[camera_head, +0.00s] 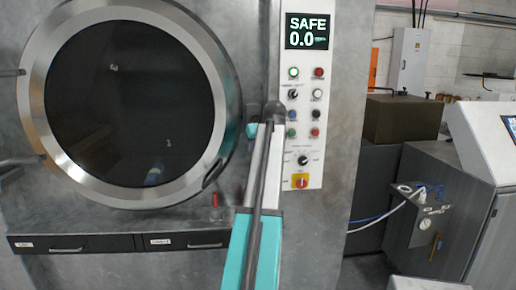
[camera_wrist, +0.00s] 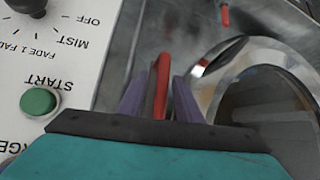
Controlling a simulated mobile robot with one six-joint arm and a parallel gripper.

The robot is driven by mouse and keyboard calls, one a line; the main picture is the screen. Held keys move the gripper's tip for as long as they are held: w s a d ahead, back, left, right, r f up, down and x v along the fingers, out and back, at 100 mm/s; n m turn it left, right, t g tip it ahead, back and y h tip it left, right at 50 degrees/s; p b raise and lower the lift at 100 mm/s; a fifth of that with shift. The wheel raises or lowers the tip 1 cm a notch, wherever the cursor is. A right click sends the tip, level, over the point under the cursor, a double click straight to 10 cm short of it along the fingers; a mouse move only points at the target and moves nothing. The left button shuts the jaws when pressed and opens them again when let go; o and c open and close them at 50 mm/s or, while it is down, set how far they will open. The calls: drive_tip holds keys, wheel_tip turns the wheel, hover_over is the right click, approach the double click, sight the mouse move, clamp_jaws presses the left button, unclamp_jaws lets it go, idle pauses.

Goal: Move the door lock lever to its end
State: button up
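The door lock lever (camera_wrist: 161,88) is a slim red handle in the wrist view, beside the round door's metal rim. The purple fingers of my gripper (camera_wrist: 163,76) stand on either side of it, very near it. Whether they press on it or only surround it cannot be told. In the head view my gripper's teal end (camera_head: 251,130) is at the right edge of the round door (camera_head: 130,105), which looks shut. The lever is hidden there behind my arm.
The control panel (camera_head: 306,100) is right of my gripper, its screen (camera_head: 306,31) reading SAFE 0.0. A green START button (camera_wrist: 39,102) is close to my gripper. Another small red part (camera_head: 215,200) is below the door, above the drawers (camera_head: 75,243). A metal box with hoses (camera_head: 420,220) stands right.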

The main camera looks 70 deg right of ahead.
drive_tip(key=b+v, duration=0.2)
drive_tip(key=v, duration=1.1)
drive_tip(key=shift+s+a, duration=0.1)
idle(0.3)
